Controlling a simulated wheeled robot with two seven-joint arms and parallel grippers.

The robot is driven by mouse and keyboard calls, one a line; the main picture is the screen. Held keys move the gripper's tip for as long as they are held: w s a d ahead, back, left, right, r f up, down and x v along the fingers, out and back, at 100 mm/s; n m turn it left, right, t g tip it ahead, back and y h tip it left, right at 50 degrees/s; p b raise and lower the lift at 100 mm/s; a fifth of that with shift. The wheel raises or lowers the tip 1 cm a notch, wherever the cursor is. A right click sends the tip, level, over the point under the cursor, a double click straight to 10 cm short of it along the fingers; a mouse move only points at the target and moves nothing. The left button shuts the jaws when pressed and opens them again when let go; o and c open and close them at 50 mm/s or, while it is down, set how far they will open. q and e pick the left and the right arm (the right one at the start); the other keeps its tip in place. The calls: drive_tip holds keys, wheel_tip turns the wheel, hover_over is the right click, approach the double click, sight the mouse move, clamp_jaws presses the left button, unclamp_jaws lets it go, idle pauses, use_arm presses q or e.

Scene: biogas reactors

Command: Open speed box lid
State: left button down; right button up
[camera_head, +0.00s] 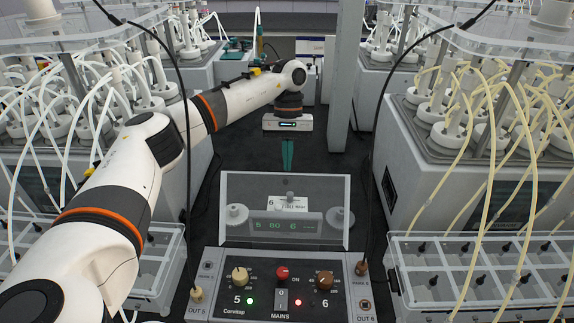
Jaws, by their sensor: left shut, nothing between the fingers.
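The speed box lid (327,183) is a clear panel in a pale frame, standing up behind the control panel (257,312). Through it I see pale knobs and a green display reading about "5 80 6". From this view I cannot tell whether the lid is closed or raised. My left arm reaches in from the left, and my left gripper (288,154) hangs beyond the lid's top edge. Its green fingers are together with nothing between them, apart from the lid in the picture. My right gripper is not in view.
The control panel has a red knob (282,273), a beige knob (240,275) and a brown knob (324,279). Reactor units with tubes stand on both sides. Clear compartment trays (398,240) flank the panel. Dark cables hang at both sides. Dark floor is free behind the lid.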

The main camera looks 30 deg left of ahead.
use_arm(q)
drive_tip(key=s+d+p, duration=0.2)
drive_tip(key=s, duration=0.1)
drive_tip(key=shift+s, duration=0.1)
idle(0.3)
